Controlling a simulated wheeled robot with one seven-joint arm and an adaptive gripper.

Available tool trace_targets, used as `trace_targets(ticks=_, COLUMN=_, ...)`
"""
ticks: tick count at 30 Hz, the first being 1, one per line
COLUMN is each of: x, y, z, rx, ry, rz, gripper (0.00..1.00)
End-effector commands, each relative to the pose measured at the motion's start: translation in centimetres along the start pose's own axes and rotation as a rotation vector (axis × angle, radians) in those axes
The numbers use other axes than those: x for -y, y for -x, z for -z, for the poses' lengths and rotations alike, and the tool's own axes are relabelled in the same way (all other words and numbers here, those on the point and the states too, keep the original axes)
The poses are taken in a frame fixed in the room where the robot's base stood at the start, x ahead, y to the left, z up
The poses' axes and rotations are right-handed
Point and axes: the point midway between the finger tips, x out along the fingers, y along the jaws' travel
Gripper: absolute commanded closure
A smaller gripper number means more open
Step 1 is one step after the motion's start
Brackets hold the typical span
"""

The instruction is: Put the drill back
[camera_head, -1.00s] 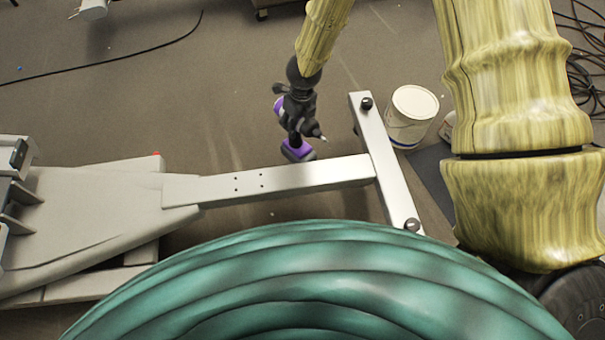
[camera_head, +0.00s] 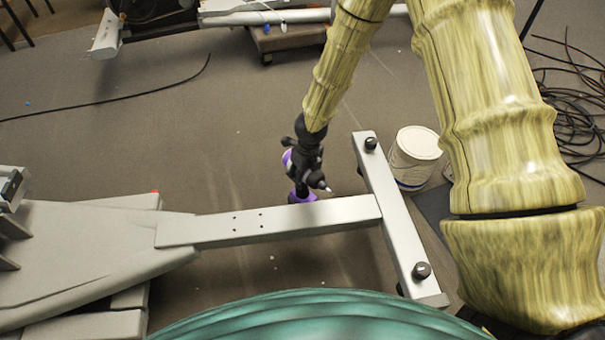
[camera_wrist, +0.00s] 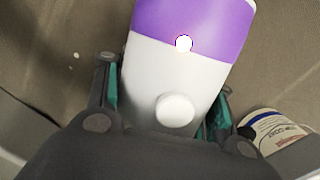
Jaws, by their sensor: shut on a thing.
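The drill (camera_head: 301,191) is purple and dark, with a light tip pointing to the right in the head view. My gripper (camera_head: 309,158) is shut on it and hides much of its body. In the wrist view the drill (camera_wrist: 180,70) shows a white and purple surface between the two fingers of my gripper (camera_wrist: 165,100), whose pads are green. The drill is just behind the grey metal beam in the head view, and its lower end is partly hidden by that beam. I cannot tell how high it is above the floor.
A grey metal beam (camera_head: 290,219) with a crossbar (camera_head: 392,215) lies in front of the drill. A white bucket (camera_head: 415,150) stands right of the crossbar. Black cables (camera_head: 575,125) lie at the far right. Floor left of the drill is mostly clear, with one thin cable (camera_head: 110,98).

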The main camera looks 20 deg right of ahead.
Motion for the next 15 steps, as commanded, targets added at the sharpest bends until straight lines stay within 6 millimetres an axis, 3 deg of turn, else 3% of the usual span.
trace_targets(ticks=15, x=0.1, y=-3.7, z=0.4, rx=0.003, ry=-0.001, rz=0.001, gripper=0.94)
